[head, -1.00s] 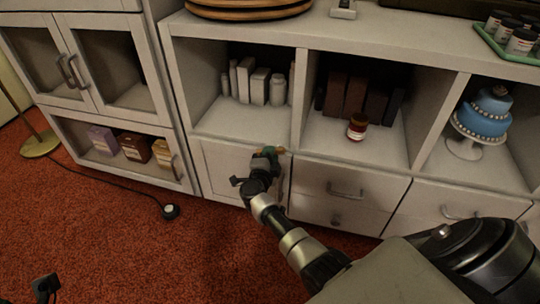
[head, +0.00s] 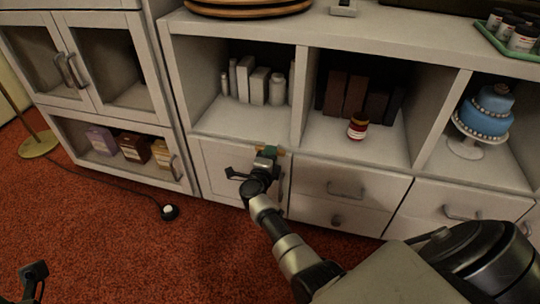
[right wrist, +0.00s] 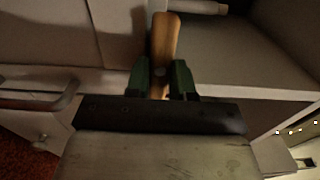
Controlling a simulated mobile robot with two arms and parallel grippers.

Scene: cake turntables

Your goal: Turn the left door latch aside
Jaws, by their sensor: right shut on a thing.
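The left door (head: 222,168) is a pale panel below the left open shelf, and it looks closed. The latch is a small wooden bar at its top edge; in the right wrist view the latch (right wrist: 164,42) runs between the two green fingertips. My right gripper (head: 268,153) is at the top of the door, shut on this latch, and hides much of it in the head view. It also shows in the right wrist view (right wrist: 161,80). Part of my left gripper (head: 34,272) shows at the lower left, over the carpet; its fingers are unclear.
Drawers with bar handles (head: 346,188) lie right of the door. The shelves above hold pale boxes (head: 258,86), a red jar (head: 357,127) and a blue cake (head: 487,113). A glass-door cabinet (head: 85,58) stands at left. A cord with a switch (head: 169,212) lies on the carpet.

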